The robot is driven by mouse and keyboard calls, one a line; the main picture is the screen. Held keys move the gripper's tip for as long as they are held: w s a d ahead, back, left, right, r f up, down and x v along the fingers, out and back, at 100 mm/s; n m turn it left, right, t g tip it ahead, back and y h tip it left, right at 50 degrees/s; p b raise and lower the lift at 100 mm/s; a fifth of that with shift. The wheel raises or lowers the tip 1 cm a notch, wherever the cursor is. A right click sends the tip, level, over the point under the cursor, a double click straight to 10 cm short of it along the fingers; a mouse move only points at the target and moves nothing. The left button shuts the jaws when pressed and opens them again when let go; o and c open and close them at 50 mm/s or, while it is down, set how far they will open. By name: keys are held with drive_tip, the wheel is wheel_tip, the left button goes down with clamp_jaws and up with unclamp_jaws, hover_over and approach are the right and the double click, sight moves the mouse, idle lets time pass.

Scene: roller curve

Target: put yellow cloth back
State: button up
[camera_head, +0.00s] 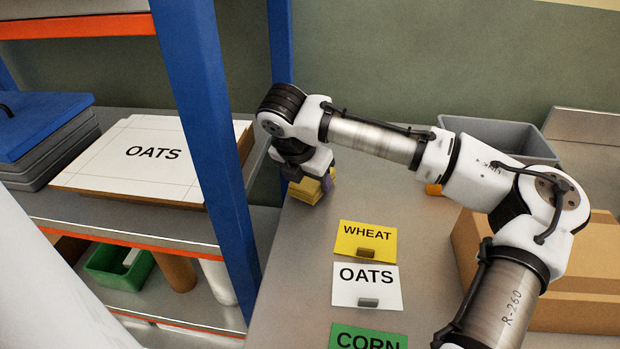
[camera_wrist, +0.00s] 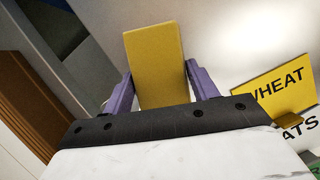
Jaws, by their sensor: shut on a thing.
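The yellow cloth (camera_wrist: 155,62) is a folded block between the two purple fingers of my gripper (camera_wrist: 158,85) in the wrist view. My gripper is shut on it. In the head view my gripper (camera_head: 312,182) points down over the grey table near the blue rack post, with the yellow cloth (camera_head: 306,190) partly hidden under it. I cannot tell whether the cloth touches the table.
A yellow WHEAT card (camera_head: 365,241), a white OATS card (camera_head: 366,286) and a green CORN card (camera_head: 368,338) lie on the table (camera_head: 290,290). A blue post (camera_head: 215,150) stands left. A grey bin (camera_head: 495,138) and cardboard box (camera_head: 585,270) are right.

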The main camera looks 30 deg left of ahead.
drive_tip(key=shift+f, duration=0.25)
drive_tip(key=shift+f, duration=0.15)
drive_tip(key=o, duration=0.9)
drive_tip(key=b+v, duration=0.1)
drive_tip(key=v, duration=1.1)
